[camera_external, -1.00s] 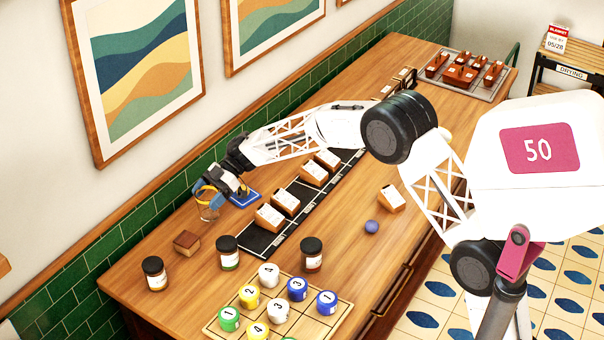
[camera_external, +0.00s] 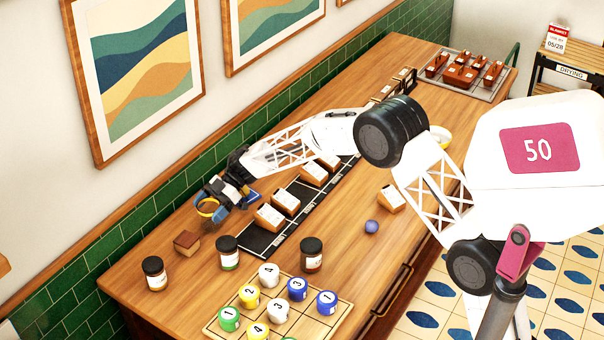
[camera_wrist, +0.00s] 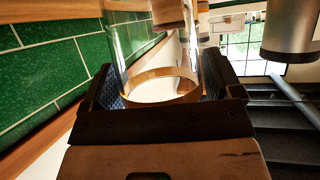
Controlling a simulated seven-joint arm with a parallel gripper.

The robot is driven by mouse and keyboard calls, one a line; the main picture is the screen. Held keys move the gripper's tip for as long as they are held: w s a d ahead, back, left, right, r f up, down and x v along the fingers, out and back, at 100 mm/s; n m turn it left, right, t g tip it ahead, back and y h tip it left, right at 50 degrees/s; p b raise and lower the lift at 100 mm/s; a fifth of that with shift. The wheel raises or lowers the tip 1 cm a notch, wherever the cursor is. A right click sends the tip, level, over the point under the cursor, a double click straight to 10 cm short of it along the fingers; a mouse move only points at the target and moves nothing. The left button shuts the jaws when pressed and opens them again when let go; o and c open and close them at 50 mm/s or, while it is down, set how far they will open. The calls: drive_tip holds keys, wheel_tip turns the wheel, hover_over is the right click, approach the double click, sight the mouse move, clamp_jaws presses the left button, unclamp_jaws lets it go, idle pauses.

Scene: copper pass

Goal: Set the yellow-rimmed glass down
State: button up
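The yellow-rimmed glass (camera_external: 207,208) is clear, with its yellow band showing at the left of my gripper (camera_external: 215,200). In the wrist view, the glass (camera_wrist: 160,88) sits between my two fingers (camera_wrist: 165,92), which press against its sides. The gripper is shut on it. Most of the clear body is hard to make out in the external view, and I cannot tell whether it touches the table. A blue coaster-like square (camera_external: 253,198) lies just right of the gripper, mostly hidden behind it.
A small brown block (camera_external: 187,242) and dark-lidded jars (camera_external: 228,252) stand in front of the gripper. A black strip with white-topped blocks (camera_external: 268,218) lies to the right. The green tiled wall (camera_external: 150,213) is close behind. Bare wood lies left of the glass.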

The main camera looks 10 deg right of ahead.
drive_tip(key=shift+o, duration=1.1)
drive_tip(key=shift+r, duration=0.1)
drive_tip(key=shift+d+r, duration=0.1)
drive_tip(key=shift+r, duration=0.05)
drive_tip(key=v, duration=1.2)
drive_tip(key=shift+w, duration=0.1)
